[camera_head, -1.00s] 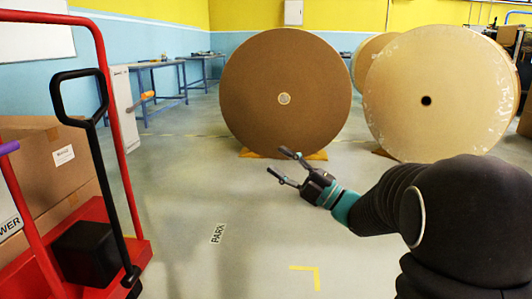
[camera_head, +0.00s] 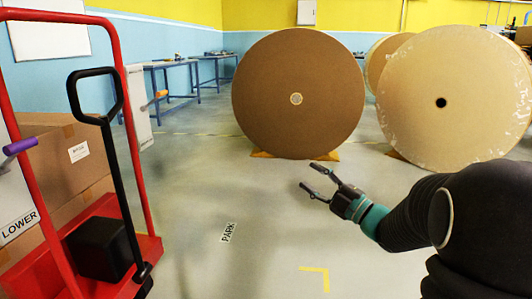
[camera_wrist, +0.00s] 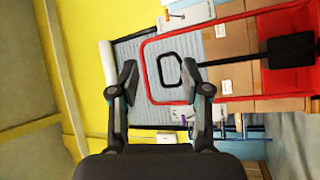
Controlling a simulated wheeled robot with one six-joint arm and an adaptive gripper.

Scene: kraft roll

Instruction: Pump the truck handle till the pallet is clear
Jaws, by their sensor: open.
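The truck's black handle (camera_head: 97,95) is a loop on a long bar, standing upright at the left of the head view. The bar runs down to a black block on the truck's red base (camera_head: 148,252). My gripper (camera_head: 306,175) is open and empty in mid-air, well right of the handle and apart from it. In the wrist view the handle loop (camera_wrist: 160,70) shows sideways, beyond and between my open fingers (camera_wrist: 161,70). Cardboard boxes (camera_head: 75,175) are behind the handle. I cannot make out a pallet or its height off the floor.
A purple-gripped lever (camera_head: 20,146) and a LOWER label (camera_head: 20,226) are at the far left. A red tube frame (camera_head: 135,150) surrounds the handle. A brown roll (camera_head: 298,95) and a pale roll (camera_head: 455,95) stand behind my arm.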

